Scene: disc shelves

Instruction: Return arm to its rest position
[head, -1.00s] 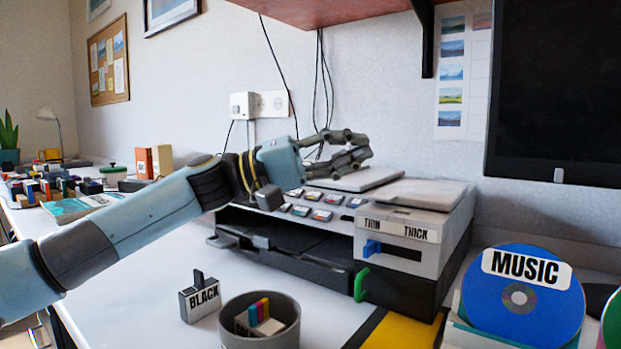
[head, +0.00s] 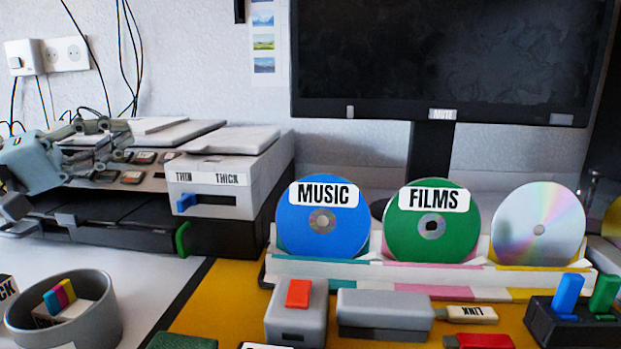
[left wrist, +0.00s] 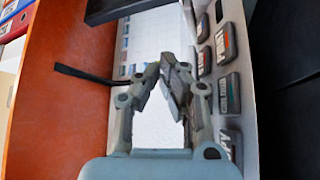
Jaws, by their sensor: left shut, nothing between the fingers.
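My left gripper (head: 112,138) is at the left edge of the head view, in front of the grey printer's button panel. Its fingers are together and hold nothing. In the left wrist view the closed fingers (left wrist: 168,72) point up the picture, with the printer's labelled buttons (left wrist: 228,95) to their right. The printer (head: 235,180) has a THIN/THICK label, a blue slider and a green lever. In the head view most of my left arm is out of the picture. My right gripper is not in view.
A blue MUSIC disc (head: 322,240), a green FILMS disc (head: 432,238) and a plain silver disc (head: 538,225) stand in a rack on the yellow mat. A grey cup (head: 85,335) with colored cartridges is at front left. A monitor (head: 440,60) stands behind.

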